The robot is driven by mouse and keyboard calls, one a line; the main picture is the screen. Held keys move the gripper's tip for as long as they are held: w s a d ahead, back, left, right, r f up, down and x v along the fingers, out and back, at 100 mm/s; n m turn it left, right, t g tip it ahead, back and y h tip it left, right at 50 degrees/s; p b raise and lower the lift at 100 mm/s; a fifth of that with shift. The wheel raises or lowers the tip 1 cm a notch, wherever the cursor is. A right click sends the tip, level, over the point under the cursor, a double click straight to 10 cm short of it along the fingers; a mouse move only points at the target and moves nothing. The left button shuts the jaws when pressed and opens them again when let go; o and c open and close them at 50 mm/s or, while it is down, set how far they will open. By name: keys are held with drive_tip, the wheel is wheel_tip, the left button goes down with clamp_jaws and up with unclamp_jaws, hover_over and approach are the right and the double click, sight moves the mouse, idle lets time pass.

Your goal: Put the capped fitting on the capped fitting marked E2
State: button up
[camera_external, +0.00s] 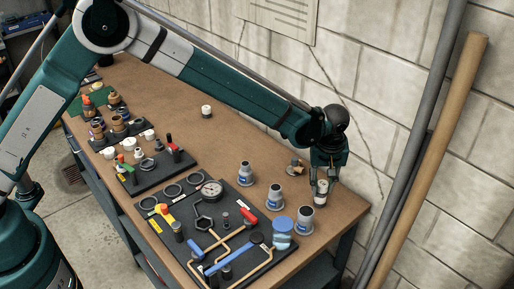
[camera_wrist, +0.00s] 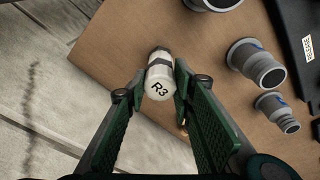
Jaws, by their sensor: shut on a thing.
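My gripper (camera_external: 323,178) is above the right end of the workbench, shut on a white fitting (camera_external: 320,198) with a grey band. In the wrist view the fitting (camera_wrist: 160,84) reads R3 and sits between the two green fingers (camera_wrist: 160,92). I cannot tell whether its lower end touches the bench. Another white capped fitting (camera_external: 206,112) stands alone toward the back of the bench; its marking is too small to read. No E2 marking is legible in either view.
A black board (camera_external: 225,230) holds a gauge, valves and pipes. The wall (camera_external: 385,110) runs behind the bench. The bench middle is clear.

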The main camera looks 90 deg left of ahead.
sight(323, 187)
drive_tip(key=shift+f, duration=0.2)
drive_tip(key=o, duration=0.9)
drive_tip(key=shift+r, duration=0.15)
drive_tip(key=r, duration=0.4)
drive_tip(key=d+r, duration=0.1)
drive_tip(key=r, duration=0.7)
drive_tip(key=shift+s+d, duration=0.1)
drive_tip(key=shift+d, duration=0.3)
